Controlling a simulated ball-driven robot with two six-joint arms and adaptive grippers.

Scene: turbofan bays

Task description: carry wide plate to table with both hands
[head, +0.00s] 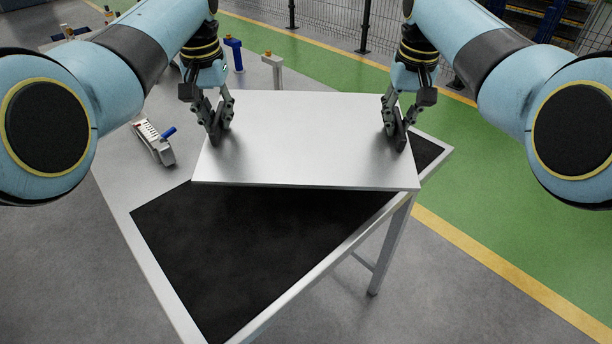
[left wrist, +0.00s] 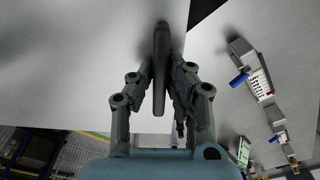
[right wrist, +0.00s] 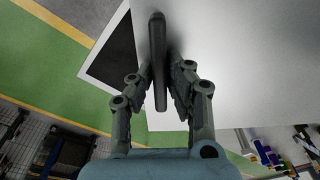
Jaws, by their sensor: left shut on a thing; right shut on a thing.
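The wide plate (head: 305,140) is a flat silver-grey rectangle with a dark bar handle near each end. It is over the table (head: 135,235), which has a light rim and a black mat (head: 250,250). I cannot tell whether the plate touches the table. My left gripper (head: 217,132) is shut on the plate's left handle, a dark bar between its fingers in the left wrist view (left wrist: 160,75). My right gripper (head: 398,132) is shut on the right handle, which shows in the right wrist view (right wrist: 158,65). The plate looks roughly level.
A grey device with a blue handle (head: 153,142) lies on the table left of the plate. A blue post-like item (head: 234,55) and a white one (head: 273,70) stand behind the plate. Green floor and a mesh fence (head: 330,20) lie beyond.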

